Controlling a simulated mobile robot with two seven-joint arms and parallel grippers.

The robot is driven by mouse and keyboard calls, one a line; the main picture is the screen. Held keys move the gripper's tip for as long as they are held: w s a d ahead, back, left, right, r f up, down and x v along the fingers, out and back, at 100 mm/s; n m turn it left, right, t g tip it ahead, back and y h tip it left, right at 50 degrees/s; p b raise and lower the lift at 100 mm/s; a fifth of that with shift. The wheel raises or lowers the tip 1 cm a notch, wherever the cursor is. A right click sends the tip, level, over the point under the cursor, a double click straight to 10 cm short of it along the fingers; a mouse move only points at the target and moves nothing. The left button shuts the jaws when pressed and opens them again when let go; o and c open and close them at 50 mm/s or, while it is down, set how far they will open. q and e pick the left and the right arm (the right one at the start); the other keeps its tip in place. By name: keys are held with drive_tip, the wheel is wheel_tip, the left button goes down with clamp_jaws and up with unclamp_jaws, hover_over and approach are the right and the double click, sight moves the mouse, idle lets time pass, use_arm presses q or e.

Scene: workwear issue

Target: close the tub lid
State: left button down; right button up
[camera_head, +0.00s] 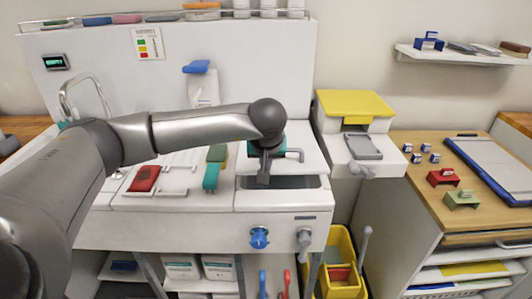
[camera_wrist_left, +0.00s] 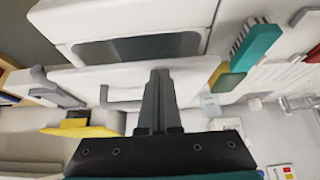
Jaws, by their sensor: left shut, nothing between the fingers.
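The white tub (camera_head: 283,203) is at the right end of the white washing unit. Its dark opening (camera_head: 295,182) is partly uncovered at the front, and it also shows in the wrist view (camera_wrist_left: 140,47). The white lid (camera_head: 308,165) with a grey bar handle (camera_head: 293,154) is behind the opening. It shows in the wrist view (camera_wrist_left: 90,82) too; its exact tilt is hard to tell. My left gripper (camera_head: 263,180) is shut and empty, pointing down in front of the lid by the opening. Its fingers (camera_wrist_left: 160,75) overlap the lid; touching cannot be told. My right gripper is not in view.
Brushes, including a red one (camera_head: 144,179) and a teal one (camera_head: 211,177), lie left of the tub. A yellow-lidded box (camera_head: 355,105) stands to the right. A yellow bucket (camera_head: 342,262) is below. A wooden table (camera_head: 430,190) with small items is at right.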

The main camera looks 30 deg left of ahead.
use_arm(q)
drive_tip(key=shift+s+d+f+b, duration=0.1)
drive_tip(key=shift+f+b, duration=0.15)
drive_tip(key=shift+f, duration=0.35)
drive_tip(key=shift+s+f+b, duration=0.15)
drive_tip(key=shift+f+b, duration=0.1)
drive_tip(key=shift+f, duration=0.35)
drive_tip(key=shift+s+d+f+b, duration=0.1)
drive_tip(key=shift+f+b, duration=0.15)
drive_tip(key=shift+f, duration=0.35)
drive_tip(key=shift+f, duration=0.1)
